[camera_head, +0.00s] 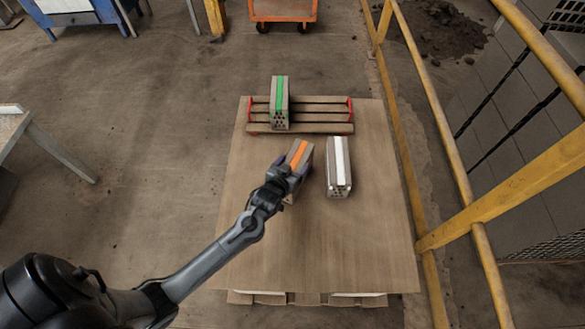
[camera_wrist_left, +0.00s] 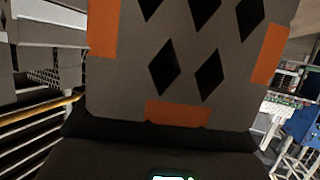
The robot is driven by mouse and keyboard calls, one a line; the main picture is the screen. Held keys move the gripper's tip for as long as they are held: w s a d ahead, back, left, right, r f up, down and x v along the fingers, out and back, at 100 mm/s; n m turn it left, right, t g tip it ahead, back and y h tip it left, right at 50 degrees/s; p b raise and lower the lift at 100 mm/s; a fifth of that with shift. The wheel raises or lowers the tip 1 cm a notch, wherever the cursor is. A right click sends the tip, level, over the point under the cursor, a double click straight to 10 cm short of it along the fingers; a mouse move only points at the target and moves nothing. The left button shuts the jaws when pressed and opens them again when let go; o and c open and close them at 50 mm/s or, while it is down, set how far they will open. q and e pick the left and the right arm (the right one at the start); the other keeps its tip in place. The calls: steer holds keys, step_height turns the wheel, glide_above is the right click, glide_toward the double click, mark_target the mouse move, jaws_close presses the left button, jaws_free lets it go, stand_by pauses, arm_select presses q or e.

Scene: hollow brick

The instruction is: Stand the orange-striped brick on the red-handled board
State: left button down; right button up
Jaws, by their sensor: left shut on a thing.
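The orange-striped brick (camera_head: 302,152) is at the middle of the wooden table, below the board. My left gripper (camera_head: 287,175) is shut on it and covers its near left part. In the left wrist view the brick's end face (camera_wrist_left: 120,82), with diamond holes and orange patches, fills most of the picture. Whether the brick touches the table is hard to tell. The slatted red-handled board (camera_head: 325,116) lies towards the table's far side. A green-striped brick (camera_head: 279,105) is on its left part; the right part is bare. My right gripper is not in view.
A white-striped brick (camera_head: 338,170) is on the table (camera_head: 340,250), close to the right of the orange-striped one. A yellow railing (camera_head: 440,130) runs along the table's right side. The table's near half is clear apart from my left arm.

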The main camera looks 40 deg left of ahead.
arm_select(q)
steer(key=shift+f, duration=0.35)
steer(key=shift+f, duration=0.1)
jaws_free()
steer(key=shift+f, duration=0.2)
steer(key=shift+r, duration=0.2)
steer(key=shift+s+r, duration=0.15)
steer(key=shift+s, duration=0.15)
steer(key=s+d+r+m+g+h+p, duration=0.1)
steer(key=s+d+r+g, duration=0.2)
steer(key=s, duration=0.6)
steer(key=s+d+r+m+g+h+p, duration=0.1)
steer(key=s+d+r+m+g, duration=0.1)
steer(key=s, duration=0.7)
steer(key=s+d+r+m+g+h+p, duration=0.1)
steer(key=s+d+r+g+p, duration=0.1)
steer(key=s, duration=0.6)
steer(key=d+r+g, duration=0.1)
steer(key=d+g, duration=0.1)
steer(key=shift+s+r+m+g, duration=0.3)
steer(key=shift+s+m, duration=0.1)
